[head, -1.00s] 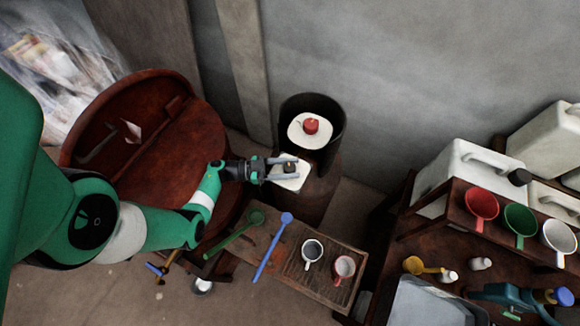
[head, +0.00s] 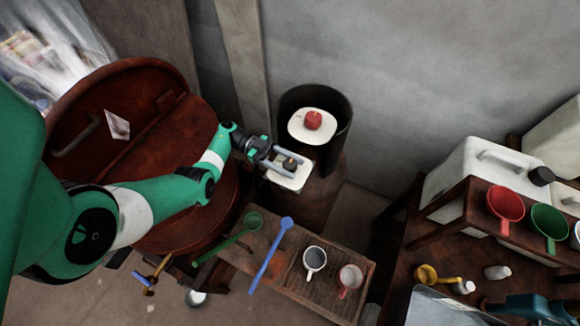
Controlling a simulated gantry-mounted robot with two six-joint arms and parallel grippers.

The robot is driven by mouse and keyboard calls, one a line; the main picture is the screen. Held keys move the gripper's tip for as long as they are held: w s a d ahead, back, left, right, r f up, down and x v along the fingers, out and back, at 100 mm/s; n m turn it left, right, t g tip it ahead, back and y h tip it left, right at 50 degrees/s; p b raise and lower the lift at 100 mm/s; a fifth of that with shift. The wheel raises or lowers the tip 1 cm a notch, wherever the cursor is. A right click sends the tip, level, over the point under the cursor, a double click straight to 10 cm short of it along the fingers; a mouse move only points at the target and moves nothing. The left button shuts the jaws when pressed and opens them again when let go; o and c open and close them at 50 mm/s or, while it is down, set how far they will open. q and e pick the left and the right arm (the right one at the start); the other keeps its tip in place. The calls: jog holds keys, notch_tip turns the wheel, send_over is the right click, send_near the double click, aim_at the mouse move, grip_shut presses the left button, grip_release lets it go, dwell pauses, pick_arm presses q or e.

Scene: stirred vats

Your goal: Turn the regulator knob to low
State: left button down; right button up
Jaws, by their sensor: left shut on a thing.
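My left gripper (head: 288,161) comes in from the left and is shut on this knob, with a finger along each side. The fingers hide part of the knob and plate, and I cannot read any low mark or pointer. My right gripper is not in view.
A red knob (head: 313,120) sits on a white plate inside the black shield (head: 343,137) just behind. A low wooden table (head: 327,287) in front holds ladles and two mugs. A round reddish vat (head: 195,165) is at left. A shelf with funnels (head: 506,203) is at right.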

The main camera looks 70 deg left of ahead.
pick_arm(q)
jog(key=shift+r, duration=0.1)
jog(key=shift+c, duration=1.6)
grip_release()
jog(key=shift+a, duration=0.1)
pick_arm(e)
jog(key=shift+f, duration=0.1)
